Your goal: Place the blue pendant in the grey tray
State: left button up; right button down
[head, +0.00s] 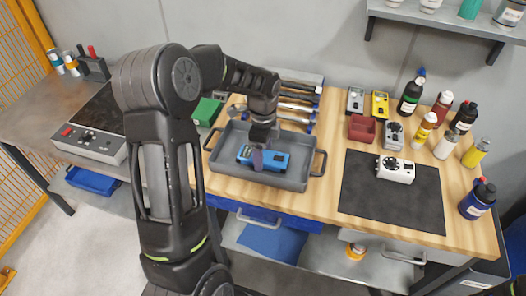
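The blue pendant (276,160) lies in, or is held just above, the grey tray (292,182), near the middle of its floor. The tray has a handle at each short end and sits on the wooden worktop. My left gripper (259,158) points down over the tray, and one dark finger overlaps the front of the pendant. The other finger is hidden, so I cannot tell whether it grips the pendant or stands open around it. My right gripper is not in view.
A white device (395,170) sits on a black mat (390,205) to the right. Several bottles, a red bin (363,128) and small devices stand behind it. Tools lie behind the tray, near a green box (207,111). A wall shelf (450,22) hangs at upper right.

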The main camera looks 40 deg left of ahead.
pick_arm(q)
jog(key=shift+r, duration=0.1)
jog(key=shift+r, duration=0.5)
notch_tip(320, 180, up, 11)
jog(key=b, duration=0.1)
